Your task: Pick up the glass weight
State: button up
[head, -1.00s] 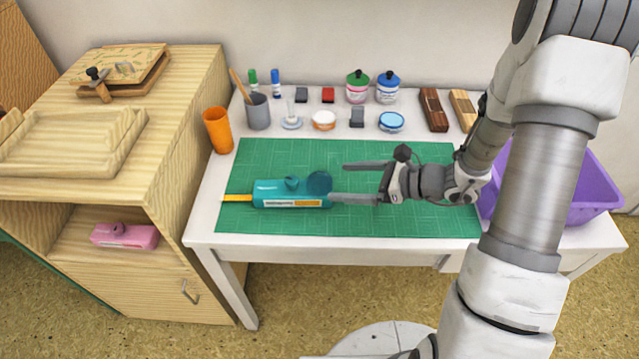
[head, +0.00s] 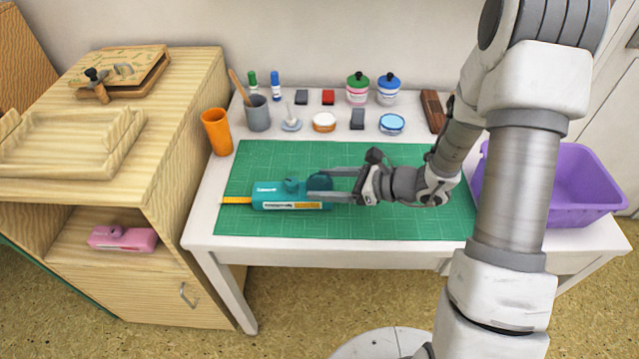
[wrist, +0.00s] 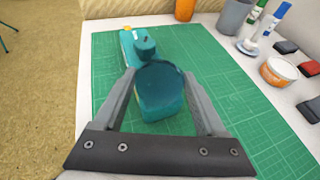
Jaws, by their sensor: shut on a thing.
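The glass weight (wrist: 160,98) looks like a dark teal, see-through block with a rounded top. In the head view its dark rounded part (head: 319,181) shows at the right end of a teal device (head: 268,191) with a knob and a white label. I cannot tell whether the two touch. My gripper (head: 317,184) reaches in from the right, with one finger on each side of the weight. In the wrist view my gripper (wrist: 160,72) is shut on it. The near finger hides part of the weight in the head view.
The green cutting mat (head: 410,222) is clear to the right. Ink jars, pads and markers stand along the back. An orange cup (head: 217,132) and grey cup (head: 257,112) are at back left. A purple bin (head: 582,192) is at the right, a wooden cabinet (head: 190,160) at the left.

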grip_shut()
jog(key=shift+r, duration=0.15)
